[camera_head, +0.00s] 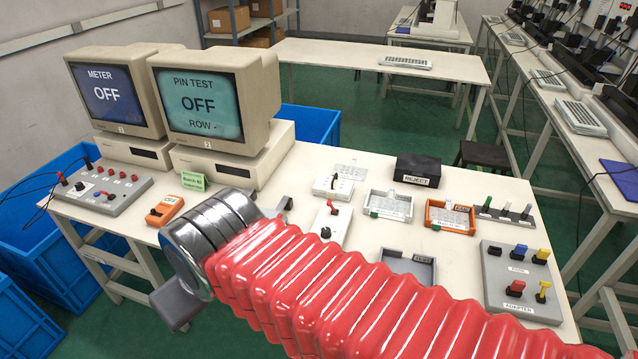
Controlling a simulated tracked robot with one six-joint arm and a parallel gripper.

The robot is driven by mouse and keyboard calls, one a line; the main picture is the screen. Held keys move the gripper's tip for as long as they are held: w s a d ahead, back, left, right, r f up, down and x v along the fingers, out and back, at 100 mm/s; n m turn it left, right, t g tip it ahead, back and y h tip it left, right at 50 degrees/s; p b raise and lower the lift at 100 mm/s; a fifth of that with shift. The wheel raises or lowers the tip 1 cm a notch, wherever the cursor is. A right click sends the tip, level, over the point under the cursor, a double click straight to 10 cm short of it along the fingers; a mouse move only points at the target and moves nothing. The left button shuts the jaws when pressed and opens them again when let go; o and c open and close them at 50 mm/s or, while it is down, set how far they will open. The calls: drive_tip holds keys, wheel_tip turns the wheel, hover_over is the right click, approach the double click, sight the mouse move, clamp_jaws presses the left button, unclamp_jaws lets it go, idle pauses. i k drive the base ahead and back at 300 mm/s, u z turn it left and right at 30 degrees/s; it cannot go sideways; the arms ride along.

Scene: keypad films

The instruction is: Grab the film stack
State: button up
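Thin printed film sheets show in a pale grey tray (388,205) and in an orange tray (450,217) on the white table. Another pale sheet (350,170) lies flat behind them. I cannot tell which of these is the film stack. My gripper (230,254) hangs over the front left of the table, left of both trays. One dark finger shows at its lower left and part of the other at its upper right, wide apart. The space between them is hidden behind my wrist. I see nothing held.
A dark grey tray (408,265) stands partly behind my red arm. A black reject box (417,171) stands behind the trays. Two monitors (203,102) fill the back left. An adapter panel (522,282) with coloured plugs lies at the right. Blue bins (30,318) stand on the floor.

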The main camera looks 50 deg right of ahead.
sight(334, 187)
drive_tip(key=i, duration=1.6)
drive_tip(key=z, duration=1.25)
